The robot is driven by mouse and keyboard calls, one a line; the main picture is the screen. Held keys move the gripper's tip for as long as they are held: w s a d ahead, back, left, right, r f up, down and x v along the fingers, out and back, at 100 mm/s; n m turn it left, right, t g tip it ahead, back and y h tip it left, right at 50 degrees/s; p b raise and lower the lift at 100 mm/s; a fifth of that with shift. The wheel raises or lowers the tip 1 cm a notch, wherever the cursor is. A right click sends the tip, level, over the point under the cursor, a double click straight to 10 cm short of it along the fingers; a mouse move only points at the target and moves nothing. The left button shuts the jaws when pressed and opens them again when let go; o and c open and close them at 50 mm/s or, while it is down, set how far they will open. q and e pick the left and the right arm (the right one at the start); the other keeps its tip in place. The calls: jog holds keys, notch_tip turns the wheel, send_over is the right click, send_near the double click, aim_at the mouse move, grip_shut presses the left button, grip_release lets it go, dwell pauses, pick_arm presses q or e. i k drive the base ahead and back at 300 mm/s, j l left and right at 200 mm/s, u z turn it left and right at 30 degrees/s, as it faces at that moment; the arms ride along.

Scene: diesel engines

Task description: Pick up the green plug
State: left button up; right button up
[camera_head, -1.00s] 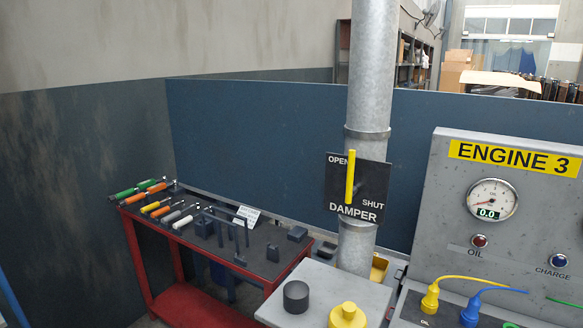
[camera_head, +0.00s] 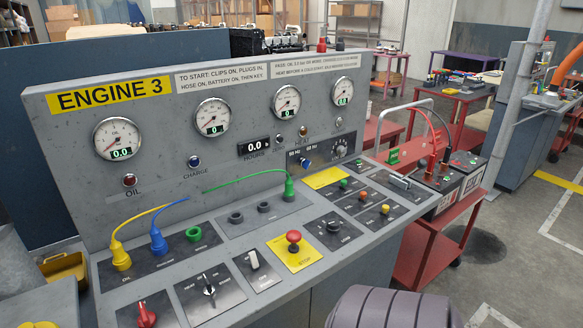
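The green plug (camera_head: 289,188) stands upright at the right end of a grey plate on the sloping console, beside two dark round sockets (camera_head: 263,206). Its green cable runs left toward the upright panel. Whether the plug sits in a socket cannot be told. An empty green ring socket (camera_head: 194,233) is on the left plate, next to the blue plug (camera_head: 158,242) and the yellow plug (camera_head: 121,256), which stand upright with their cables.
The ENGINE 3 panel (camera_head: 75,128) with gauges rises behind the plugs. A red emergency button (camera_head: 293,237), a red knob (camera_head: 146,315) and other switches stand in front. A red cart (camera_head: 428,250) with a battery stands at the right. Open floor lies at far right.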

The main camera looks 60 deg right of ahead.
aim_at(289, 192)
jog(key=k+l+z, duration=0.1)
jog(key=z, duration=1.8)
